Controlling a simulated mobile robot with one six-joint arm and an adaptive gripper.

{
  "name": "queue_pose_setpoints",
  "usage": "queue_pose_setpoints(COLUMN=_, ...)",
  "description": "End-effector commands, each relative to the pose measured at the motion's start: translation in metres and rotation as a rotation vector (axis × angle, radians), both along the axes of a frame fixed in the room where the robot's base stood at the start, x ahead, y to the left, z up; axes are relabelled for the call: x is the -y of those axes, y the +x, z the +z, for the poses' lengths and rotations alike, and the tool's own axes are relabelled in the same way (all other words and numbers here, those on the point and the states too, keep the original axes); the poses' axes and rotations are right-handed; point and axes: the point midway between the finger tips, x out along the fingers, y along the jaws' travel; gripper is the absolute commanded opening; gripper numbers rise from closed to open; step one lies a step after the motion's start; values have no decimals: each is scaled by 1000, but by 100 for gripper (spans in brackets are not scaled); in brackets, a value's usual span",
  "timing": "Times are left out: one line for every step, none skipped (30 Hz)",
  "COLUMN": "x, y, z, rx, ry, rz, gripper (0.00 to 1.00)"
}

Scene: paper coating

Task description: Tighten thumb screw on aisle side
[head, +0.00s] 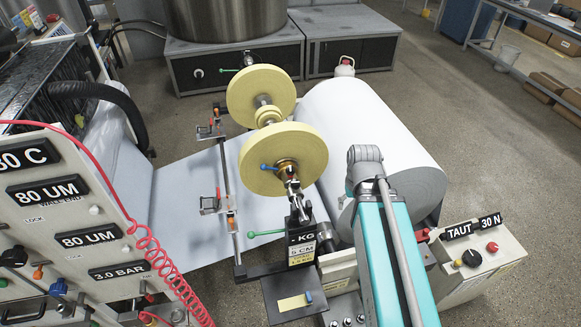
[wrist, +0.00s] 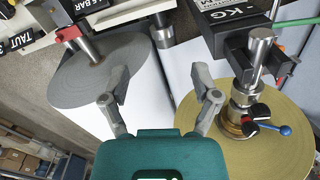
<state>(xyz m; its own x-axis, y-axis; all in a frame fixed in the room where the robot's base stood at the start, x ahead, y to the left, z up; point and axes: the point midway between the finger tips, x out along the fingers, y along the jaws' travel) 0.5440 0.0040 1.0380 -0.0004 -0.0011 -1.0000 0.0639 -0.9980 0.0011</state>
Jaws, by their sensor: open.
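A small screw with a blue-tipped lever (head: 268,167) sits on the hub of the nearer yellow disc (head: 303,158) in the head view. In the wrist view the same yellow disc (wrist: 205,145) is at the right, and the blue-tipped screw (wrist: 268,124), with a dark body and a red part, is on its metal collar (wrist: 240,105). I cannot tell how tight it is. My gripper (wrist: 165,90) is open and empty, with its fingers apart, left of the collar and screw in the picture. Its fingers do not show clearly in the head view.
The large white roll (head: 355,125) lies right of the discs; its grey end (wrist: 95,70) is left of my gripper. The black KG block (head: 301,244) and a green-knobbed lever (head: 265,233) stand close by. The control panel (head: 75,215) is at left. Open floor lies right.

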Motion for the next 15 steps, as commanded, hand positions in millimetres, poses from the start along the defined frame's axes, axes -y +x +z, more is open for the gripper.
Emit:
queue_pose_setpoints(x=-4, y=7, z=6, rx=0, ry=0, rz=37, gripper=79)
queue_pose_setpoints(x=-6, y=10, z=8, rx=0, ry=0, rz=63, gripper=79)
queue_pose_setpoints(x=-9, y=15, z=11, rx=0, ry=0, rz=104, gripper=79)
queue_pose_setpoints(x=-12, y=19, z=14, rx=0, ry=0, rz=139, gripper=79)
queue_pose_setpoints(x=-15, y=24, z=17, rx=0, ry=0, rz=178, gripper=79)
queue_pose_setpoints(x=-20, y=30, z=21, rx=0, ry=0, rz=235, gripper=79)
queue_pose_setpoints(x=-24, y=35, z=25, rx=0, ry=0, rz=280, gripper=79)
queue_pose_setpoints(x=-28, y=40, z=28, rx=0, ry=0, rz=326, gripper=79)
queue_pose_setpoints(x=-33, y=47, z=33, rx=0, ry=0, rz=392, gripper=79)
queue_pose_setpoints(x=-38, y=52, z=36, rx=-1, ry=0, rz=442, gripper=79)
queue_pose_setpoints(x=-43, y=57, z=40, rx=-1, ry=0, rz=494, gripper=79)
queue_pose_setpoints(x=-49, y=64, z=44, rx=-1, ry=0, rz=561, gripper=79)
queue_pose_setpoints(x=-54, y=70, z=48, rx=-1, ry=0, rz=613, gripper=79)
queue_pose_setpoints(x=-59, y=74, z=51, rx=-1, ry=0, rz=664, gripper=79)
queue_pose_setpoints(x=-66, y=81, z=56, rx=-1, ry=0, rz=732, gripper=79)
